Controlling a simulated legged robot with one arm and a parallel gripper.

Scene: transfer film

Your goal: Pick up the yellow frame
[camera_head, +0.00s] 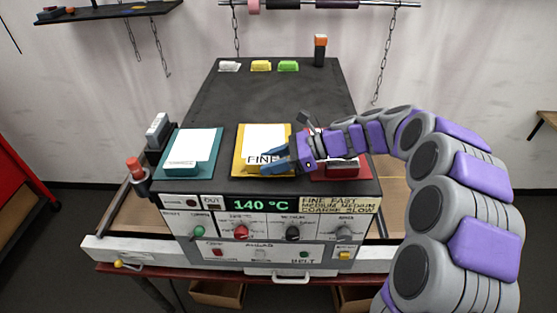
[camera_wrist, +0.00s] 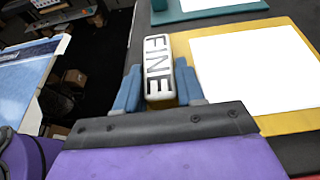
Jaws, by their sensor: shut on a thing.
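The yellow frame (camera_head: 238,152) holds a white sheet and lies on the dark machine top, between the teal and red frames. Its near edge carries a white handle block marked FINE. In the wrist view the yellow frame (camera_wrist: 277,123) shows to the right of the FINE block (camera_wrist: 158,68). My gripper (camera_head: 265,163) comes in from the right over the red frame. In the wrist view my gripper (camera_wrist: 158,88) has its blue fingers on both sides of the FINE block, shut on it. I cannot tell any gap under the frame.
A teal frame (camera_head: 171,164) lies at left and a red frame (camera_head: 362,168), partly hidden by my arm, at right. The control panel (camera_head: 312,233) reads 140 °C. White, yellow and green pieces (camera_head: 261,66) lie at the far edge. The middle of the dark top (camera_head: 268,98) is clear.

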